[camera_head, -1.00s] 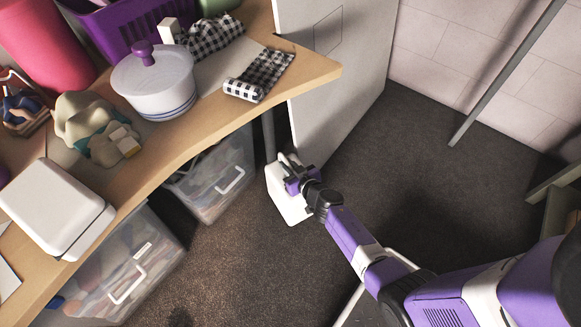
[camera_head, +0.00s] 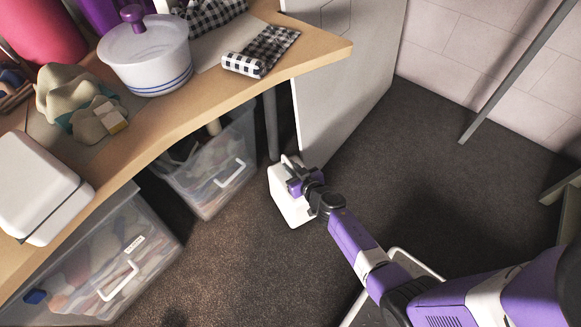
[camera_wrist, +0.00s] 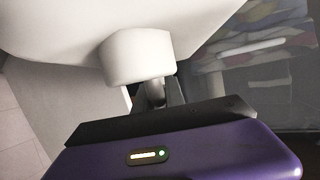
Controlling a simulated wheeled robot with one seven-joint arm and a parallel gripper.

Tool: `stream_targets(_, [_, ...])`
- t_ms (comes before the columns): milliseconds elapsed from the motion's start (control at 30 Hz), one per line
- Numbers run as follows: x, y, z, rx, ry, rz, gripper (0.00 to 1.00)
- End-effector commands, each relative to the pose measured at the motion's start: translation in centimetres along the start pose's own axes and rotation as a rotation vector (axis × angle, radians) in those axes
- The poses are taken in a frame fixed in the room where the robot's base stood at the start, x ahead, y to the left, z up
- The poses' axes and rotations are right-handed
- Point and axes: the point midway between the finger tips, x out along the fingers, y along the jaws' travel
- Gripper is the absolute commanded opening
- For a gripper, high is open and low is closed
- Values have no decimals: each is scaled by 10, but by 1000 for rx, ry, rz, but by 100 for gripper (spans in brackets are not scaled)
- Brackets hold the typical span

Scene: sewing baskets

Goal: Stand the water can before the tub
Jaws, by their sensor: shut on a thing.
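The water can is a white, boxy can (camera_head: 290,208) with a top handle, low over the dark floor beside the desk's end panel. I cannot tell whether its base touches the floor. My gripper (camera_head: 299,183) is shut on its handle. In the wrist view the white can (camera_wrist: 80,28) fills the upper left, and my gripper's fingers (camera_wrist: 157,92) are partly hidden behind a white rounded part. A clear plastic tub (camera_head: 215,190) with a white handle stands under the desk, just left of the can. A second clear tub (camera_head: 105,270) stands further left.
The wooden desk (camera_head: 190,112) overhangs the tubs and carries a white lidded pot (camera_head: 145,58), a checked cloth (camera_head: 262,52) and a white box (camera_head: 40,185). A grey desk leg (camera_head: 271,125) and white panel (camera_head: 345,80) stand behind the can. Open floor (camera_head: 440,180) lies right.

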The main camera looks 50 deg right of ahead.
Motion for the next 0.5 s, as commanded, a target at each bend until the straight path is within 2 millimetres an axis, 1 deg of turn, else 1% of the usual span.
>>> stream_targets(33, [5,-1,-1,-1,9,-1,0])
stream_targets(67, [6,-1,-1,-1,9,-1,0])
stream_targets(333, [5,-2,-3,-1,9,-2,0])
stream_targets(467, [6,-2,0,0,8,-2,0])
stream_targets(500, [6,-2,4,0,2,-1,16])
